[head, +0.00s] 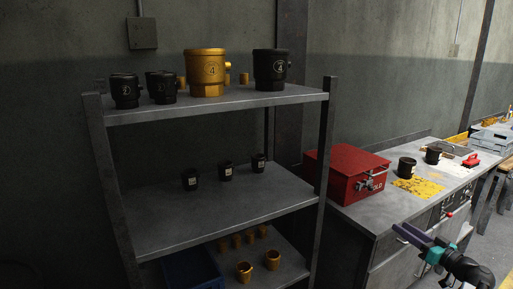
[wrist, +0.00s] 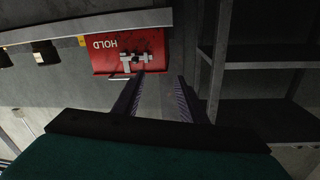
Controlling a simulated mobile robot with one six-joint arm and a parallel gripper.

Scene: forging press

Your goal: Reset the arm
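My gripper (head: 412,235) is at the lower right of the head view, in front of the metal workbench. Its two dark purple fingers point left. In the wrist view the fingers of my gripper (wrist: 160,97) stand well apart with nothing between them. The fingers point toward the red box marked HOLD (wrist: 130,52), which shows upside down beyond them. My gripper is apart from the box and from the shelf.
A metal shelf (head: 200,220) holds black and gold cups on several levels. The workbench (head: 375,212) carries the red box (head: 347,172), black cups (head: 407,168) and a yellow worn patch (head: 418,187). A blue bin (head: 190,270) sits on the low shelf.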

